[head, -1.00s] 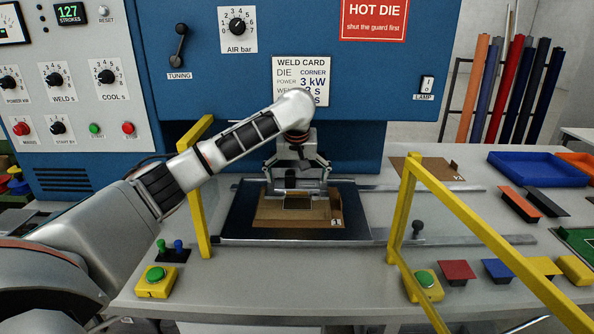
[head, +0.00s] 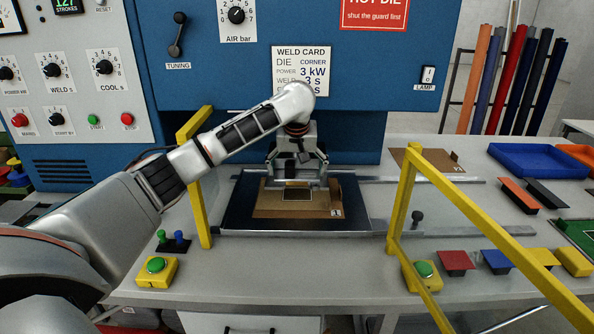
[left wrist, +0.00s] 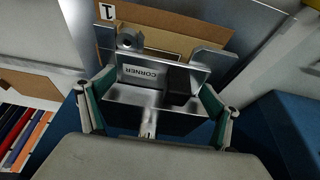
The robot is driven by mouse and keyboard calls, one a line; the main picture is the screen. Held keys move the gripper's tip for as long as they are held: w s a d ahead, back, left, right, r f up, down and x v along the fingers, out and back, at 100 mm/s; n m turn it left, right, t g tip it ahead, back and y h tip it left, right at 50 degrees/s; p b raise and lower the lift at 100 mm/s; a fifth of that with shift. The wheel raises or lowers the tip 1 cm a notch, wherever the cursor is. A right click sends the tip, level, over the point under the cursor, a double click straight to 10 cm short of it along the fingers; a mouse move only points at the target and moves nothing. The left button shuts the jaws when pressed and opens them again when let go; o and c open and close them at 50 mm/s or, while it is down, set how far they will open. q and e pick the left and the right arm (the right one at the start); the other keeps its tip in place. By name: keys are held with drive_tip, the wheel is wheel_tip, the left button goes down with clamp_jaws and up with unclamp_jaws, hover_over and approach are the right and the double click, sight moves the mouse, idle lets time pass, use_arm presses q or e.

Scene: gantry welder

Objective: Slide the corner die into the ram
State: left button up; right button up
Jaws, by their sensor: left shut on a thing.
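My left gripper (head: 297,182) is shut on the corner die, above the tray in front of the blue machine. In the left wrist view the corner die (left wrist: 145,88) is a shiny metal piece with a label reading CORNER, between the two gripper fingers (left wrist: 155,110). A brown card-like piece (head: 270,203) with a label "1" lies on the dark tray (head: 240,208) below. I cannot make out the ram; my arm covers that part of the machine. My right gripper is not in view.
Yellow guard bars (head: 198,195) stand left of the tray, with another frame (head: 403,200) on its right. Metal rails (head: 440,231) run along the bench. Green buttons on yellow boxes (head: 155,272) sit at the front. A blue bin (head: 540,161) is at right.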

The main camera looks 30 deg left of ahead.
use_arm(q)
drive_tip(key=shift+w+a+r, duration=0.1)
drive_tip(key=shift+w, duration=0.1)
drive_tip(key=o, duration=1.4)
drive_tip(key=shift+s, duration=0.1)
drive_tip(key=v, duration=1.2)
